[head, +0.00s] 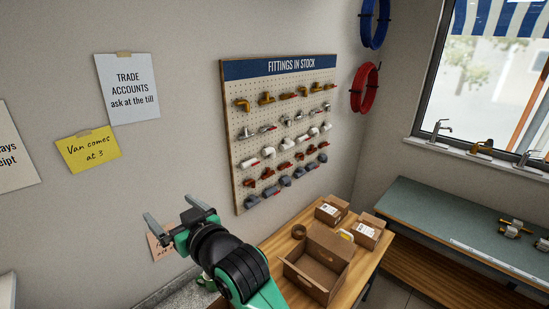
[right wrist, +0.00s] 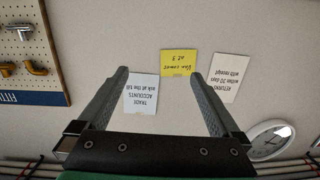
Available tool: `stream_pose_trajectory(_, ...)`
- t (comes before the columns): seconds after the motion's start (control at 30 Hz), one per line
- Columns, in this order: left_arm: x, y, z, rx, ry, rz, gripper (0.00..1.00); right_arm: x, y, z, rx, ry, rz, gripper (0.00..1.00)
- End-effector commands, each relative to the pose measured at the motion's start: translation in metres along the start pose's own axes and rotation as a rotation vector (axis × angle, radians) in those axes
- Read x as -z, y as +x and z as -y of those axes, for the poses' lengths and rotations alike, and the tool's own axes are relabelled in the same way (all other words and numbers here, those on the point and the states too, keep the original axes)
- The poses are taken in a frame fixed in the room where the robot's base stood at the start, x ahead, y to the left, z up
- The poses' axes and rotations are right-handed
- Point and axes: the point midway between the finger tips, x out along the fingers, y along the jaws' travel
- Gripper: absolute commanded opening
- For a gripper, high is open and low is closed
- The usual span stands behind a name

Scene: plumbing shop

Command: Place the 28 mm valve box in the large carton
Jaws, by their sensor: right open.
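An open brown carton (head: 308,284) stands on the wooden table with its flaps up; it looks like the large carton, and the part of its inside that shows looks empty. Two smaller closed brown boxes with white labels sit behind it: a left box (head: 329,212) and a right box (head: 368,231). Their labels are too small to read, so I cannot tell which is the 28 mm valve box. My right gripper (head: 167,207) is open and empty, raised near the wall, left of the table and apart from the boxes. Its spread fingers also show in the right wrist view (right wrist: 158,73). My left gripper is out of view.
A brown tape roll (head: 299,231) and a small white and yellow item (head: 346,235) lie beside the carton on the wooden table (head: 272,246). A pegboard of fittings (head: 285,130) hangs on the wall behind. A green-topped bench (head: 440,220) stands at the right.

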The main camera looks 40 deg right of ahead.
Motion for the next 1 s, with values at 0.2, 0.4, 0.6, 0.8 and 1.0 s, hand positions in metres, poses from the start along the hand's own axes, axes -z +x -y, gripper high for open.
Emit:
stream_pose_trajectory(0.2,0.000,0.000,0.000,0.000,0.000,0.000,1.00,0.183,-0.163,-0.013,-0.017,-0.028,-0.599,1.00)
stream_pose_trajectory(0.4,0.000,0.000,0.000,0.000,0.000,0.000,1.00,0.232,-0.277,-0.013,-0.027,-0.052,-0.892,1.00)
stream_pose_trajectory(0.6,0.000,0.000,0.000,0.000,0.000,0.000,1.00,0.236,-0.293,-0.013,-0.028,-0.056,-0.932,1.00)
stream_pose_trajectory(0.8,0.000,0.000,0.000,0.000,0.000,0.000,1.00,0.236,-0.293,-0.013,-0.028,-0.055,-0.930,1.00)
stream_pose_trajectory(1.0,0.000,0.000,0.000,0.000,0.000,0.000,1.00,0.236,-0.292,-0.013,-0.028,-0.055,-0.930,1.00)
